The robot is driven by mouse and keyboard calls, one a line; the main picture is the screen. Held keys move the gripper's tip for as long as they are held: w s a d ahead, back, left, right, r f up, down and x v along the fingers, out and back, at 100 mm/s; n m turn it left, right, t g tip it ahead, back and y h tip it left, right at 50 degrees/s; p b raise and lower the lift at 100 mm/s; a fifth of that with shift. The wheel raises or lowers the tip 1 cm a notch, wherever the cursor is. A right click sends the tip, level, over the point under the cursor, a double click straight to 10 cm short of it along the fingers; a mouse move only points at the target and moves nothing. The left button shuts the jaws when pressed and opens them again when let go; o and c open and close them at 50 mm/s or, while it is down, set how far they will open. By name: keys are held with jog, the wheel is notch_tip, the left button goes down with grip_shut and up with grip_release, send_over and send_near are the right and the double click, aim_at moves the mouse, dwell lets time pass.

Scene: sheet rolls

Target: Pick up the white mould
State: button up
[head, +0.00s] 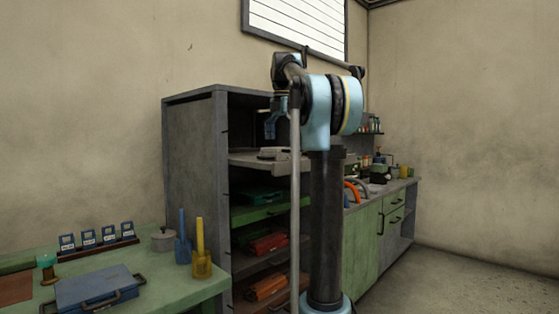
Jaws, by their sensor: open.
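A small whitish, flat object (274,153), which looks like the white mould, lies on the pale upper shelf (247,160) of the grey cabinet. My arm's column hides the right part of that shelf, so I cannot see whether more lies there. My gripper (270,130) is small in the view and points down at the cabinet's open front, above the whitish object and apart from it. It is open and nothing shows between its fingers.
The grey cabinet (193,165) has lower shelves with green, red and orange items. A green table (190,289) at left bears a blue case (95,288), a pot (163,240) and blue and yellow holders. A green counter (362,248) stands right; the floor there is clear.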

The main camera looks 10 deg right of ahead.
jog(key=shift+f, duration=2.4)
jog(key=c, duration=2.2)
jog(key=shift+o, duration=0.2)
jog(key=shift+r, duration=0.1)
